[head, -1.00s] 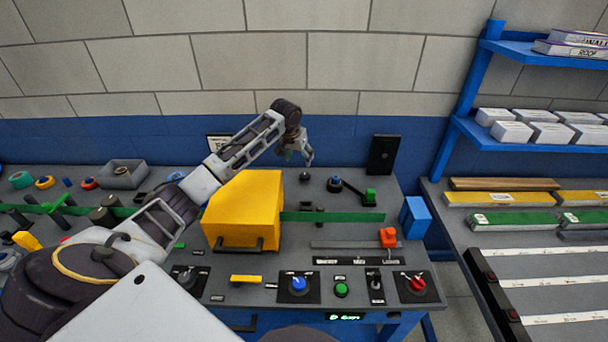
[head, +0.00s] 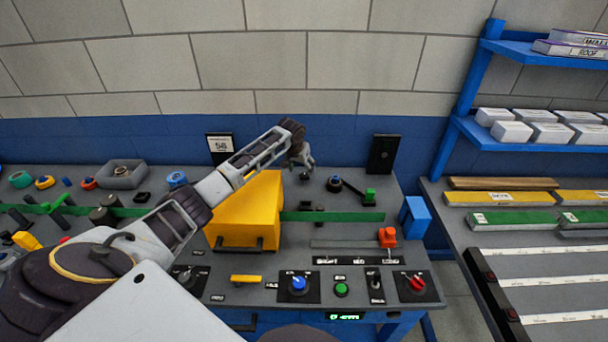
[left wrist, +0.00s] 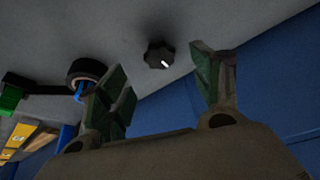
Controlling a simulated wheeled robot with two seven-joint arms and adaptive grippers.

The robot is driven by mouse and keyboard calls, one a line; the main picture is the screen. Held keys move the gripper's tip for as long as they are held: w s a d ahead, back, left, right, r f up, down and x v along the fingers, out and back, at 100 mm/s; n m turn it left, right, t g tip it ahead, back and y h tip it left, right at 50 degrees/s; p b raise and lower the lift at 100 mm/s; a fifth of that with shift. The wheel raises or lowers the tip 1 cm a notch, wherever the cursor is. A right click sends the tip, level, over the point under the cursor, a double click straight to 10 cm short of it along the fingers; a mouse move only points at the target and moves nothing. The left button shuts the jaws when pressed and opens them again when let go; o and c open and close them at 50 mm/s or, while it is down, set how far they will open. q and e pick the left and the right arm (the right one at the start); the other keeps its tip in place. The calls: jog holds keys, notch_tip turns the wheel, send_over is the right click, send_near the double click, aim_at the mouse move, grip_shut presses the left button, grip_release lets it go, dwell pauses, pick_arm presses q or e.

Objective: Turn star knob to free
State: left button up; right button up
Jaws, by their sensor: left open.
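The star knob (left wrist: 158,55) is black and lobed with a white mark, mounted on the grey panel. In the left wrist view it lies beyond the gap between my fingers, untouched. In the head view the star knob (head: 304,176) is a small dark shape behind the yellow housing, just below my gripper. My left gripper (head: 304,163) is open and empty, over the back of the panel. Its two green-padded fingers show in the left wrist view (left wrist: 160,88), spread apart. No label at the knob is readable. My right gripper is not in view.
The yellow housing (head: 250,208) stands under my left forearm. A black knob with a blue part (head: 334,184) and an arm to a green block (head: 370,196) lies right of the star knob. A dark upright plate (head: 383,154) and the blue wall are close behind.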

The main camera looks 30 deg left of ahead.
aim_at(305, 175)
pick_arm(q)
jog(key=shift+x, duration=2.95)
jog(key=c, duration=1)
